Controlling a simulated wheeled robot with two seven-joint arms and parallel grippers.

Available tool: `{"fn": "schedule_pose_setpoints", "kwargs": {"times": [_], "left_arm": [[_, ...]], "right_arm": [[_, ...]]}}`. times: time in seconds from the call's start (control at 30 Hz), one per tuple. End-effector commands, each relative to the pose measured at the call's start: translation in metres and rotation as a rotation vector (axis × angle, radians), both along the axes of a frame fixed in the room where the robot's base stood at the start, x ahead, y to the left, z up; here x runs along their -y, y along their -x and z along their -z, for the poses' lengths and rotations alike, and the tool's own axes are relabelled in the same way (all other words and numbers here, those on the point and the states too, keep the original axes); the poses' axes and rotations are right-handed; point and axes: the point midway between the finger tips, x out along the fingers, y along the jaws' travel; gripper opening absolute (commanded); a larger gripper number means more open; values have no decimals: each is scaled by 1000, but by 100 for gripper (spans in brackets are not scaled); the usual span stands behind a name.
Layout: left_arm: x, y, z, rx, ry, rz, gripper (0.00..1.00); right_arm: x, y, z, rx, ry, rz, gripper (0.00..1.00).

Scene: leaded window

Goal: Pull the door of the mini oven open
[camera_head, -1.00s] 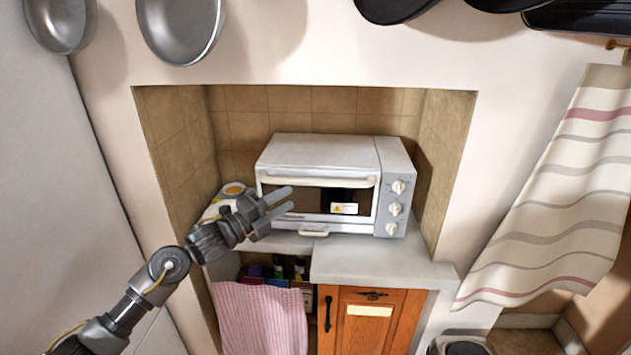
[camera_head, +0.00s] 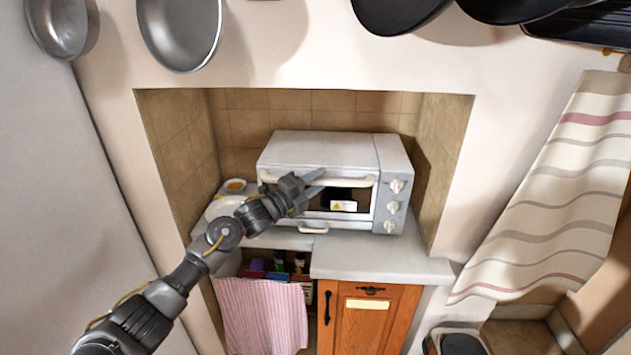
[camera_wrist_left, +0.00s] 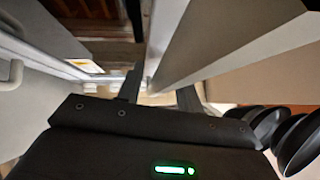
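The white mini oven (camera_head: 330,148) stands in a tiled alcove, its door shut. The door has a dark window with a label (camera_head: 344,206) and a pale bar handle (camera_head: 352,182) along its top edge. My left gripper (camera_head: 322,181) is at the handle's middle, its fingers apart and pointing right across the door front. In the left wrist view my left gripper (camera_wrist_left: 160,92) is open, and a pale bar, seemingly the handle, runs between the fingers. Contact is not clear. My right gripper is not in view.
Knobs (camera_head: 394,207) line the oven's right side. The oven stands on a grey counter (camera_head: 375,262) above a wooden cupboard (camera_head: 370,320) and a striped cloth (camera_head: 262,315). A round white item sits left of the oven, partly behind my arm. Pans (camera_head: 180,30) hang above.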

Motion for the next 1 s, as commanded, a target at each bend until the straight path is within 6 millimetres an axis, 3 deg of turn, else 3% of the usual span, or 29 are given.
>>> {"fn": "schedule_pose_setpoints", "kwargs": {"times": [0.07, 0.33, 0.73, 0.87, 1.0], "left_arm": [[0, 0, 0, 0, 0, 0, 35], [-1, 0, 0, 0, 0, -1, 0], [-1, 1, 4, 13, 0, -1, 0], [0, 4, 10, 52, 1, 0, 0], [1, 10, 20, 131, 0, 2, 0]], "right_arm": [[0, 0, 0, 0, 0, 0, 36], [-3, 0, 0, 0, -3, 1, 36], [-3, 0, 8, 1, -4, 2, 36], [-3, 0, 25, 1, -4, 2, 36], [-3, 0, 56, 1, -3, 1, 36]]}}
